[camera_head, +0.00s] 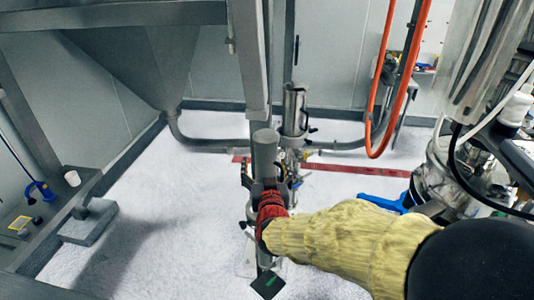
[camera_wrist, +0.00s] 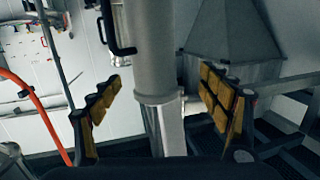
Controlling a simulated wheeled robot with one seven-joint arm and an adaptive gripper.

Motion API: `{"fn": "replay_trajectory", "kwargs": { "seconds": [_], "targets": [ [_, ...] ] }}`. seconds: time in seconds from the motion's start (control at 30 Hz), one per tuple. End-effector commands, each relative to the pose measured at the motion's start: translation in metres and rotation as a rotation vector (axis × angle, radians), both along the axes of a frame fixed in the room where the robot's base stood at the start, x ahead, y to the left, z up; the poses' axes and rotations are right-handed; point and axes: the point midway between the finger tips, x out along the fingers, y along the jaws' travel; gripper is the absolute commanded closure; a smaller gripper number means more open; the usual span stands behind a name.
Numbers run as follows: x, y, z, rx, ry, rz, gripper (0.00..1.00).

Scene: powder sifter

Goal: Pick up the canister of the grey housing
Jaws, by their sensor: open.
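A grey upright cylinder (camera_head: 265,155), with a wider rim at one end, stands below a square post. In the wrist view this cylinder (camera_wrist: 152,50) runs between my two padded fingers, with a visible gap on each side. A shiny metal canister (camera_head: 294,108) with a dark handle stands just behind and to the right in the head view. I cannot tell which of the two is the canister of the grey housing. My gripper (camera_head: 268,188) is open at the grey cylinder; its fingers (camera_wrist: 160,84) spread to either side. The cylinder's lower part is hidden by my wrist.
A square grey post (camera_head: 248,60) comes down above the cylinder. A grey hopper (camera_head: 150,55) with a pipe is behind left. An orange hose (camera_head: 385,90) hangs to the right, near metal equipment (camera_head: 440,175). The pale floor (camera_head: 165,220) at left is mostly clear.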

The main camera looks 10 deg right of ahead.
Motion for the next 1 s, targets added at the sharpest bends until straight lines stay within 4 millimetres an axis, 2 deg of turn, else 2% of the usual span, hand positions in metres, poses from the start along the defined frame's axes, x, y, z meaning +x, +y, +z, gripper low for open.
{"fn": "replay_trajectory", "kwargs": {
  "seconds": [0.27,0.63,0.9,1.0],
  "targets": [
    [0.008,-0.009,0.007,-0.044,-0.077,-0.063,0.22],
    [0.041,-0.016,0.004,-0.044,-0.078,-0.064,0.22],
    [0.075,-0.022,0.001,-0.044,-0.079,-0.064,0.22],
    [0.080,-0.023,0.001,-0.043,-0.079,-0.064,0.22]
  ]
}}
